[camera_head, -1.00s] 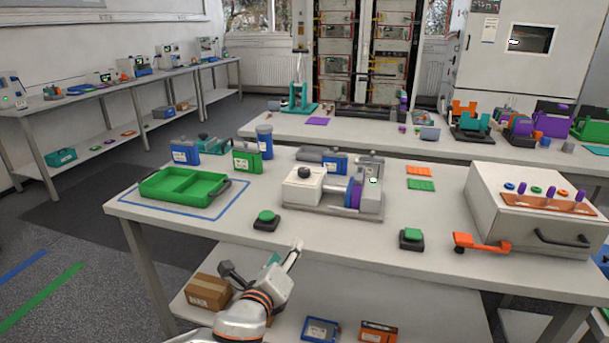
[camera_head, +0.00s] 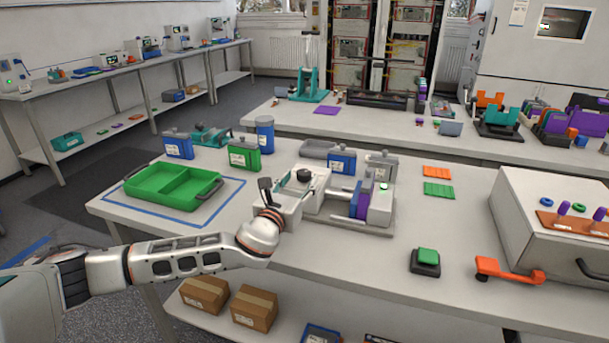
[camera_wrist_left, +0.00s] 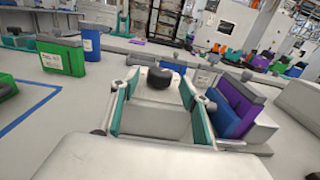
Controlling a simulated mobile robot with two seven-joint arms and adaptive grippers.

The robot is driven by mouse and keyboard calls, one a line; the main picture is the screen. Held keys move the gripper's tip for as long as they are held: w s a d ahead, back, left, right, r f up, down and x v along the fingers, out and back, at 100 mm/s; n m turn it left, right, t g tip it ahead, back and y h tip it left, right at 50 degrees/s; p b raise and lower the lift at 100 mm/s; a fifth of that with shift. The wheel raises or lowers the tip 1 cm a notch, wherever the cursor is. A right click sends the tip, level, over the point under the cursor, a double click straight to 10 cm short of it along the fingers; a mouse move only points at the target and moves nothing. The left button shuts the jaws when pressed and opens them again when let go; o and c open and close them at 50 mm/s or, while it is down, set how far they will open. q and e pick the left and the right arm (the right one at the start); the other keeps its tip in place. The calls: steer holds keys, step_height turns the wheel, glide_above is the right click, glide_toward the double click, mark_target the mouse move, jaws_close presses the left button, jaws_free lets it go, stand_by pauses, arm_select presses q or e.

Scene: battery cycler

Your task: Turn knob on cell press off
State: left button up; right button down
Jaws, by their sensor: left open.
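The cell press (camera_head: 373,205) stands on the near table, a grey unit with blue and purple plates between its blocks. Its black round knob (camera_head: 303,175) sits on top of the white block at the press's left end. The knob (camera_wrist_left: 160,78) also shows in the left wrist view. My left gripper (camera_head: 292,183) is open at the white block. In the wrist view its teal-padded fingers stand on either side of the block, with the knob between and beyond them. Contact cannot be told. My right gripper is not in view.
A green tray (camera_head: 150,189) lies to the left, with green (camera_head: 244,155) and blue (camera_head: 178,145) containers behind it. A green push button (camera_head: 427,257) stands in front right of the press. A large white box (camera_head: 540,205) with an orange lever stands at the right.

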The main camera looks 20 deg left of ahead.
mark_target(301, 178)
arm_select(q)
steer(key=w, duration=0.2)
steer(key=shift+w+f, duration=0.1)
steer(key=shift+w, duration=0.2)
steer(key=shift+w+d, duration=0.1)
steer(key=shift+w, duration=0.45)
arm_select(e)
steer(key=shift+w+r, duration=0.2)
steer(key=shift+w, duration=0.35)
arm_select(q)
steer(key=c, duration=1.1)
